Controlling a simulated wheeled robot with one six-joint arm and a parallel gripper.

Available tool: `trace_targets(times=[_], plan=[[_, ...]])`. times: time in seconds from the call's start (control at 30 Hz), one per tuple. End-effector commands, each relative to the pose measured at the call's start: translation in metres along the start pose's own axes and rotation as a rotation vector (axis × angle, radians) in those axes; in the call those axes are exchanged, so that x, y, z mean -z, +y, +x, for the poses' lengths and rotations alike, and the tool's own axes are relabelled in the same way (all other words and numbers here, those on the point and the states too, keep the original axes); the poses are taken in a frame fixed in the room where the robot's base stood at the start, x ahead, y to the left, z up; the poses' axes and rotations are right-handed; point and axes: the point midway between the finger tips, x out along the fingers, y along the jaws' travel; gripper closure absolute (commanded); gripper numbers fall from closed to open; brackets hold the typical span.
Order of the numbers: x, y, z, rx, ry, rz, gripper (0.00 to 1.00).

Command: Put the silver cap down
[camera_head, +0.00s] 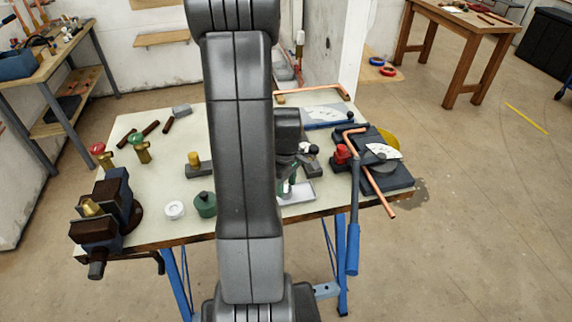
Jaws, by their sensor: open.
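My arm rises through the middle of the view and hides part of the workbench (160,215). My gripper (292,176) is partly hidden behind it, low over the bench above a small pale tray (303,193). The jaws are open. A small dark green and light item shows below the jaws at the tray's left end; I cannot tell its shape or whether it touches them. I cannot pick out the silver cap for certain; it may be hidden by the arm or gripper.
A vise (100,215) stands at the front left corner, beside a white ring (174,210) and a green container (205,204). Two valves (138,147) stand at the left. A pipe bender (375,165) with copper pipe fills the right end. The front left-centre has bare room.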

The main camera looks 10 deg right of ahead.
Motion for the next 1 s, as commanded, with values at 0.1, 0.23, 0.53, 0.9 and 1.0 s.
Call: trace_targets(times=[0.1,0.23,0.53,0.9,1.0], plan=[[0.001,0.001,-0.022,-0.006,0.005,0.0,0.58],[0.0,0.001,-0.047,-0.005,0.004,0.0,0.58],[0.0,0.0,-0.094,-0.003,0.002,0.0,0.58],[0.0,0.0,-0.104,-0.001,0.0,0.0,0.58],[0.0,0.0,-0.104,0.0,0.0,0.0,0.58]])
